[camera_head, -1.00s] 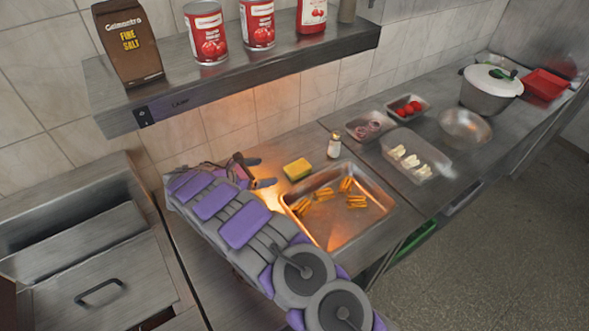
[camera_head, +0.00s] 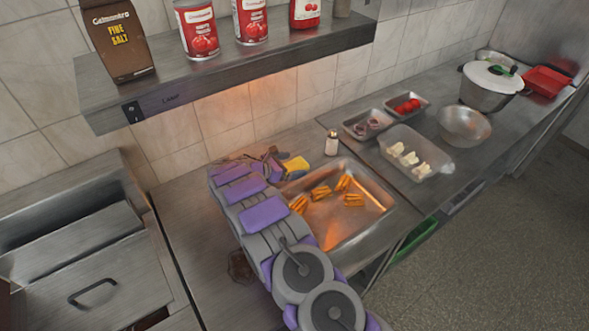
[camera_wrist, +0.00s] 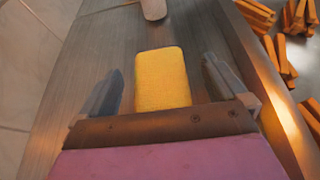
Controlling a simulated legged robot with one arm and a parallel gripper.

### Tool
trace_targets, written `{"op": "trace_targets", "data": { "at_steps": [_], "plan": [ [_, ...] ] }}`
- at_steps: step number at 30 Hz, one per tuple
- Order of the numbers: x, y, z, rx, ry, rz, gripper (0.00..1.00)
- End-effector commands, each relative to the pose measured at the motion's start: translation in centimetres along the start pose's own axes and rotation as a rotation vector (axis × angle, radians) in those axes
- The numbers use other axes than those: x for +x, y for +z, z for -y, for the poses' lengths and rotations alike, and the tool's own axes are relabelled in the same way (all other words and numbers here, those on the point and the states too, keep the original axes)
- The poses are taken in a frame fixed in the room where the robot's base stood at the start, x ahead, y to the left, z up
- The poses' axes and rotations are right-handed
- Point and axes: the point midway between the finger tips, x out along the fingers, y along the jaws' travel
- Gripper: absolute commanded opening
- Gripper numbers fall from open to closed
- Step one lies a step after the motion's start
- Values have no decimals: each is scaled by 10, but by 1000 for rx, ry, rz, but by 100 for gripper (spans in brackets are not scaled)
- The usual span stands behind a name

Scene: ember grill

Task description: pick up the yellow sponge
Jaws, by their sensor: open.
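The yellow sponge (camera_head: 296,164) lies on the steel counter between the wall and the tray of fries. In the wrist view the sponge (camera_wrist: 162,78) sits between the two fingers of my gripper (camera_wrist: 165,85), with a gap on each side. My gripper is open and does not hold it. In the head view my gripper (camera_head: 284,168) is at the sponge's left side, and my arm hides part of the fingers and the sponge's near left edge.
A steel tray (camera_head: 376,222) with several bundles of fries is close on the right. The tiled wall is behind, and a shelf (camera_head: 240,66) with cans overhangs the counter.

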Motion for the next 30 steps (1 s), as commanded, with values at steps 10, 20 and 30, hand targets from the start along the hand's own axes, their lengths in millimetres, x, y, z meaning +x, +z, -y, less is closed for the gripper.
{"op": "trace_targets", "data": {
  "at_steps": [10,20,30],
  "plan": [
    [32,-5,-3,-4,-2,6,99],
    [33,-2,-1,-1,-1,3,81],
    [32,-4,-2,-2,-1,4,48]
  ]
}}
